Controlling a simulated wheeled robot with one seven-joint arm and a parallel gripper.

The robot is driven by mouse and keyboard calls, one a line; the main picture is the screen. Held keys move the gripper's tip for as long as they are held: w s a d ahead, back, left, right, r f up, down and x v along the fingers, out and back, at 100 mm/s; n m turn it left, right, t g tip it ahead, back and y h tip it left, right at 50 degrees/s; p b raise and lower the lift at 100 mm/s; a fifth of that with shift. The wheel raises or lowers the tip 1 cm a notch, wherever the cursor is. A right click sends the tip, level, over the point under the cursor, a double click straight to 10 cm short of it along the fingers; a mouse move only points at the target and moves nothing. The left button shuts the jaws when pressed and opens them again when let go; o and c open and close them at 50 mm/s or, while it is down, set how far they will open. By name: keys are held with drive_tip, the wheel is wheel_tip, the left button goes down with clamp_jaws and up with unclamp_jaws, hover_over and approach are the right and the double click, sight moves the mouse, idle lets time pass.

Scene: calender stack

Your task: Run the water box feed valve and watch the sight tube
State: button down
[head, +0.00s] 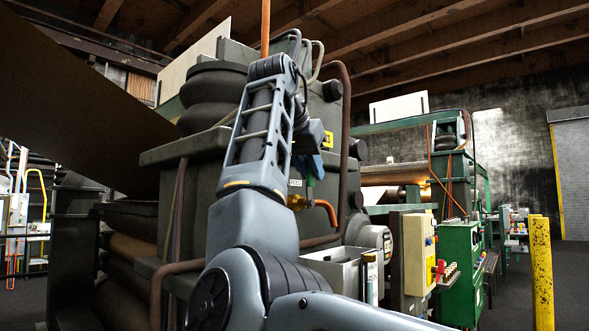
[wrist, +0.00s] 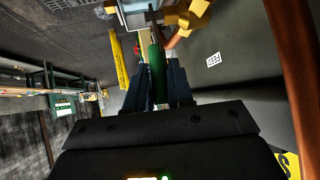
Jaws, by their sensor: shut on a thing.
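The feed valve has a brass body (head: 297,202) with a curved copper spout (head: 325,212) on the side of the dark machine. Its green lever handle (wrist: 157,72) lies between my fingers in the wrist view. My gripper (head: 309,166) is shut on this handle, and the brass body (wrist: 190,14) is just beyond the fingertips. The open-topped grey water box (head: 335,272) stands below the spout. A slim upright tube (head: 371,278), which looks like the sight tube, is at its front right. Its level is too small to read, and no water stream shows.
My arm covers part of the dark roll stack (head: 205,85). A brown pipe (head: 345,130) runs beside my gripper. A cream control box (head: 418,253), a green cabinet (head: 460,265) and a yellow post (head: 540,270) stand to the right. Dark floor is open at far right.

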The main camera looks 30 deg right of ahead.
drive_tip(key=shift+w+d+g+y, duration=0.1)
drive_tip(key=shift+d+g+y, duration=0.2)
drive_tip(key=shift+d+y, duration=0.15)
drive_tip(key=c, duration=1.1)
unclamp_jaws()
drive_tip(key=b+v, duration=0.1)
drive_tip(key=v, duration=0.6)
drive_tip(key=shift+a+r, duration=0.2)
drive_tip(key=shift+r, duration=0.15)
